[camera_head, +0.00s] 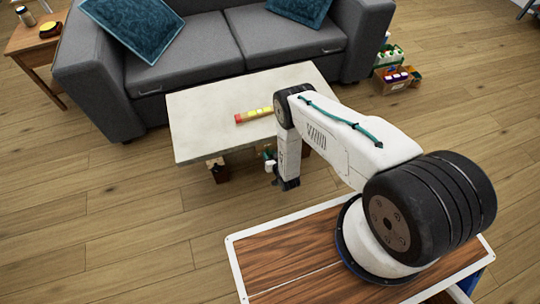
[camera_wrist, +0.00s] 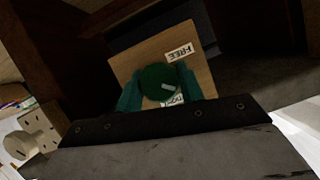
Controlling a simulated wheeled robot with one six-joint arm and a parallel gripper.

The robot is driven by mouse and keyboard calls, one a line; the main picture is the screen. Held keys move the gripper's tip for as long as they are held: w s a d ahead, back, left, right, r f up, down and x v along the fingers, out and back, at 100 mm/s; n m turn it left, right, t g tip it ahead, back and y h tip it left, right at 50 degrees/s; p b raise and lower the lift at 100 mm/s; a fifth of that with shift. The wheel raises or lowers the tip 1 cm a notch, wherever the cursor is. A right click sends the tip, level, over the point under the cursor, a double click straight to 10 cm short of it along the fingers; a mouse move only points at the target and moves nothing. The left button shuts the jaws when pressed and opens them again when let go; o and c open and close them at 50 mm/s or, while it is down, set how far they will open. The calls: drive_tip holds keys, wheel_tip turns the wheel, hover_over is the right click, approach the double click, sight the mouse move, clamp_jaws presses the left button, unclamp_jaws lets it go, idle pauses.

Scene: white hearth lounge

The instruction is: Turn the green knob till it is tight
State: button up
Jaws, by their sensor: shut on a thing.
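The green knob (camera_wrist: 158,78) is round, with a short pale mark that points to the right in the wrist view. It sits on a light wooden board (camera_wrist: 143,57). A white label reading FREE (camera_wrist: 180,53) is above it. A second label (camera_wrist: 173,101) is below, partly hidden, its word not readable. My gripper (camera_wrist: 160,90) has a teal finger on each side of the knob and is shut on it. In the head view my gripper (camera_head: 269,163) is low at the front edge of the pale table (camera_head: 200,130). I cannot make out the knob there.
Dark beams frame the board in the wrist view. A pale fitting (camera_wrist: 35,133) is at its left. A red and yellow bar (camera_head: 254,115) lies on the tabletop. A grey sofa (camera_head: 190,55) stands behind, a box of goods (camera_head: 393,80) at right. Open floor lies left.

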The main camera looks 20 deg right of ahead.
drive_tip(key=m+y, duration=0.2)
drive_tip(key=m, duration=0.1)
drive_tip(key=shift+d, duration=0.1)
drive_tip(key=m+t+y, duration=0.1)
drive_tip(key=m+y, duration=0.1)
drive_tip(key=m, duration=0.2)
drive_tip(key=shift+f, duration=0.1)
idle(0.4)
idle(0.4)
drive_tip(key=o, duration=1)
drive_tip(key=v, duration=0.7)
drive_tip(key=shift+s+d, duration=0.2)
drive_tip(key=shift+s, duration=0.2)
